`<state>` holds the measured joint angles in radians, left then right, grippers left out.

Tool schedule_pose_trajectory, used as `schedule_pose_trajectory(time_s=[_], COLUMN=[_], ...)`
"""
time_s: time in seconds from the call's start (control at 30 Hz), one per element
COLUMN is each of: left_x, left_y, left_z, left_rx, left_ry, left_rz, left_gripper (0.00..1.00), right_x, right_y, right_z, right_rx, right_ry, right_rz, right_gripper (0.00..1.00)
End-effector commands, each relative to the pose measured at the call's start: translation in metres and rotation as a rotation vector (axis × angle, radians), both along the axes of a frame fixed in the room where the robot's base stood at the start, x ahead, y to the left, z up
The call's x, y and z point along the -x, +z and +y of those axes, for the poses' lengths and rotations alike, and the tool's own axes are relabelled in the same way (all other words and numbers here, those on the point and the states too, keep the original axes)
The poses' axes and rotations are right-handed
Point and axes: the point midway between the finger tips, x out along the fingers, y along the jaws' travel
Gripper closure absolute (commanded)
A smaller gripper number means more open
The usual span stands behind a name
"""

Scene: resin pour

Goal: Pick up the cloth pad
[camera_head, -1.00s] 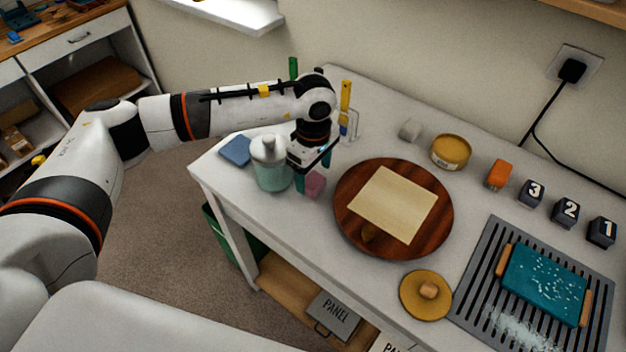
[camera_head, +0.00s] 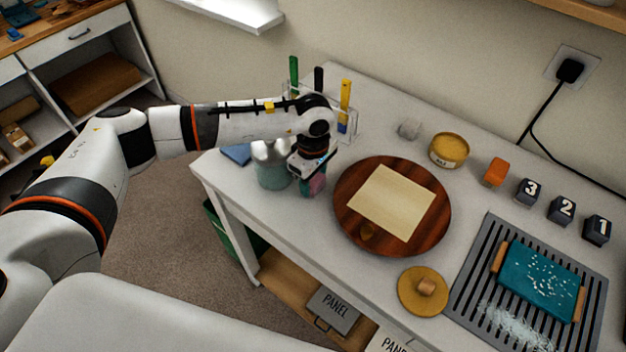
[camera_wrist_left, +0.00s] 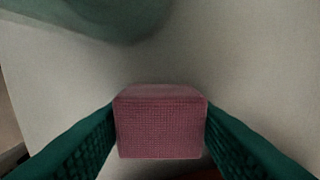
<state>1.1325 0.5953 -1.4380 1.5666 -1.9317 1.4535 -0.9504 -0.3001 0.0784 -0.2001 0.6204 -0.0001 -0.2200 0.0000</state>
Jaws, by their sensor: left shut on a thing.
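I cannot tell whether the pad is clear of the table. My right gripper is not in view.
The round wooden board (camera_head: 428,222) with a cream sheet (camera_head: 391,203) lies close right. A rack with coloured tools (camera_head: 345,110) stands behind.

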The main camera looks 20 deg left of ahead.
Motion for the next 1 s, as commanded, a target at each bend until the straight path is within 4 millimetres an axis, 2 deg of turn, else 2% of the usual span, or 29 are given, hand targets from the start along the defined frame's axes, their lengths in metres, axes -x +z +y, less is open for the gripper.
schedule_pose_trajectory(time_s=[0.17,0.6,0.8,1.0], left_x=[-0.001,-0.001,0.000,0.000], left_y=[0.009,0.088,0.100,0.101], left_z=[0.000,0.000,0.000,0.000], left_rx=[0.001,0.000,0.000,0.000], left_ry=[0.001,0.001,0.000,0.000], left_rz=[-0.004,-0.004,0.000,0.000], left_gripper=[0.75,0.75,0.75,0.75], right_x=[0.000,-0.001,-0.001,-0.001], right_y=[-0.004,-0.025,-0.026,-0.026], right_z=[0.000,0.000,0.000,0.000], right_rx=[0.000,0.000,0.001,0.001], right_ry=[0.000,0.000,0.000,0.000], right_rz=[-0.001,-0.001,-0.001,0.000], right_gripper=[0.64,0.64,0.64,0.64])
